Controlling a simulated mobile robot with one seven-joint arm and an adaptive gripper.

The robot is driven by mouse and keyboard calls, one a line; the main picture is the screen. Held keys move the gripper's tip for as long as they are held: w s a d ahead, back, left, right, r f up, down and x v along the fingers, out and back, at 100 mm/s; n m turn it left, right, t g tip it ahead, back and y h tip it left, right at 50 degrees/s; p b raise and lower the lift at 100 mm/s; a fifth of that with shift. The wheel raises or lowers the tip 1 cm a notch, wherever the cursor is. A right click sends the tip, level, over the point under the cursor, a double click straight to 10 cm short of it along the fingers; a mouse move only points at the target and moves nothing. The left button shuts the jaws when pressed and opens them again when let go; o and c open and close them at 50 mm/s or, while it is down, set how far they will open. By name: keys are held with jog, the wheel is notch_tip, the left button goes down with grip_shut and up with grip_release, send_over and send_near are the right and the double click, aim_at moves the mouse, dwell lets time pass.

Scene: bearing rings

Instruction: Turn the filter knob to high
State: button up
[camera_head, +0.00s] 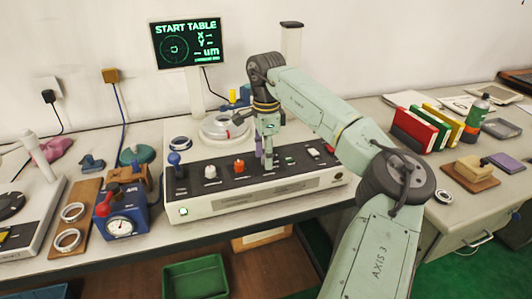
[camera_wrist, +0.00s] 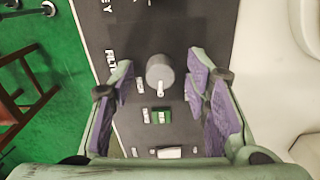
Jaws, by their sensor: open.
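The filter knob (camera_wrist: 159,71) is a round grey knob with a pale pointer mark toward the bottom of the wrist picture. It stands on the dark panel beside white lettering that begins "FILT", partly hidden. My gripper (camera_wrist: 160,62) is open, with one purple-padded finger on each side of the knob and a visible gap on both sides. In the head view my gripper (camera_head: 268,152) points down at the right half of the control unit (camera_head: 262,197) and hides most of the knob.
A blue-topped lever (camera_head: 175,160), a white knob (camera_head: 210,173) and a red-orange knob (camera_head: 239,167) stand left of my gripper. A small green switch (camera_wrist: 161,116) lies close to the filter knob. A round measuring table (camera_head: 224,127) is behind; a monitor (camera_head: 188,43) reads "START TABLE".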

jog(key=shift+c, duration=0.2)
grip_shut()
dwell(0.3)
jog(key=m, duration=0.4)
jog(key=shift+m+b, duration=0.35)
jog(key=shift+m, duration=2.15)
jog(key=shift+r, duration=0.1)
jog(key=shift+o, duration=0.2)
grip_release()
